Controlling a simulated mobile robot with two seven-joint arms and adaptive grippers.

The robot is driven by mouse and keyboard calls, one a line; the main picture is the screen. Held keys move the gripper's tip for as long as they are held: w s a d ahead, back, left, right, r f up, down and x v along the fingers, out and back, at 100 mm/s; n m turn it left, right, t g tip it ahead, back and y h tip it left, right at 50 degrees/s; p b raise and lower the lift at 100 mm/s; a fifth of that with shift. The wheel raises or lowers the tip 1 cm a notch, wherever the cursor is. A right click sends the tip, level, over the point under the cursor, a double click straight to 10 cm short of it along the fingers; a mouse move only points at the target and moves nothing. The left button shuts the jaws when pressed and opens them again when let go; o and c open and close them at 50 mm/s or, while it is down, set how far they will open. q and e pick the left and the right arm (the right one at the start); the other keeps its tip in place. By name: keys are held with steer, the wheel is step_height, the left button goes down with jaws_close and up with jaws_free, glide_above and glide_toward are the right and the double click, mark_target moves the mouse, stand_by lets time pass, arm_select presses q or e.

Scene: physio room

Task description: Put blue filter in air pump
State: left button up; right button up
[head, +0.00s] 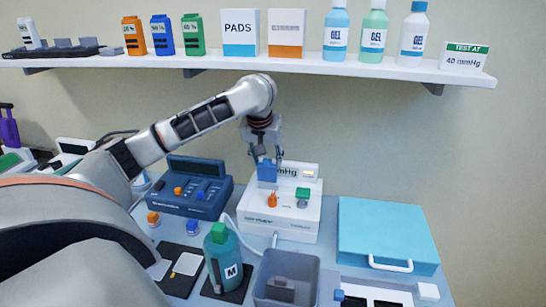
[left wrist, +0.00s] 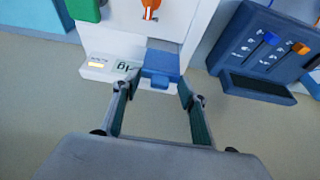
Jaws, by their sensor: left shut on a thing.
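The white air pump (head: 290,228) stands on the table at the middle, with an orange knob (head: 272,199) and a green knob (head: 303,196) on it. My left gripper (head: 268,158) is shut on the blue filter (head: 266,173), at the back of the pump's top, in front of its mmHg panel. In the left wrist view the filter (left wrist: 160,66) shows between the fingertips, lined up with a recess in the white pump (left wrist: 115,40). I cannot tell how deep it sits. My right gripper is not in view.
A dark blue console (head: 190,190) stands left of the pump and a light blue case (head: 388,230) right of it. A teal bottle (head: 222,255) and a grey bin (head: 285,281) stand in front. A shelf (head: 250,65) with boxes and bottles runs above.

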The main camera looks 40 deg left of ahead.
mark_target(266, 179)
arm_select(q)
steer(key=shift+s+f, duration=0.2)
steer(key=shift+f, duration=0.85)
steer(key=shift+w+f, duration=0.1)
steer(key=shift+f, duration=1.95)
steer(key=shift+f, duration=0.5)
steer(key=o, duration=1)
steer(key=o, duration=0.4)
steer(key=shift+o, duration=0.2)
steer(key=shift+r, duration=0.15)
steer(key=shift+r, duration=3.4)
